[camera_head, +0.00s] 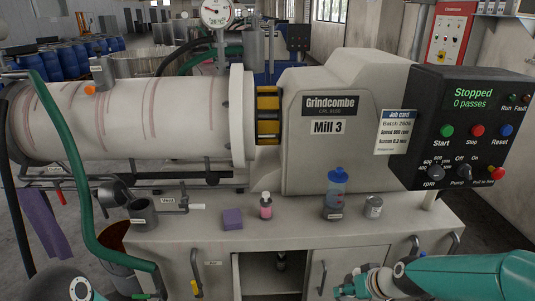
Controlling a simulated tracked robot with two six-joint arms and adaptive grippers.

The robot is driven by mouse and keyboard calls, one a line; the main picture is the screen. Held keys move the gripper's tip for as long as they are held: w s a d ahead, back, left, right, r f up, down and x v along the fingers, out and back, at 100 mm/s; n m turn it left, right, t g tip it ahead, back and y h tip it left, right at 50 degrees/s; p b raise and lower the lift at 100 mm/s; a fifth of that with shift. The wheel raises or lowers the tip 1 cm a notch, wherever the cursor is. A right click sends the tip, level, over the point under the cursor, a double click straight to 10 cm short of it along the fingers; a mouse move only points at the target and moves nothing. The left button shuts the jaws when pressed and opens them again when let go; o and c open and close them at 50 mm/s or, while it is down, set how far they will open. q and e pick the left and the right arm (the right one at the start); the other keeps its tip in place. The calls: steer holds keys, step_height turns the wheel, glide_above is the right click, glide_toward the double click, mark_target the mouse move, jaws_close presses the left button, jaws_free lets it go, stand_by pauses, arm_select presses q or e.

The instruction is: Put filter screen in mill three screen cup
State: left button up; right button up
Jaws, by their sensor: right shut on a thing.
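A grey open cup (142,214) with a small label stands on the left part of the mill bench, below the white barrel. A dark round piece (112,194) sits just beside it, up and to the left; I take these to be the screen cup and its cap, but cannot be sure. My right gripper (343,290) is low in front of the bench doors at the bottom edge, well right of the cup. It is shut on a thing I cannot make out. I cannot pick out the filter screen. My left gripper is out of view; only part of my left arm shows.
On the bench stand a purple block (232,219), a pink bottle (265,206), a blue-topped bottle (336,189) and a small grey tin (373,206). A green hose (80,175) hangs at left. The control box (465,125) reads Stopped, 0 passes.

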arm_select(q)
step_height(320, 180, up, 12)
steer(key=p, duration=1.1)
arm_select(e)
step_height(320, 180, up, 12)
arm_select(q)
steer(key=shift+p, duration=0.3)
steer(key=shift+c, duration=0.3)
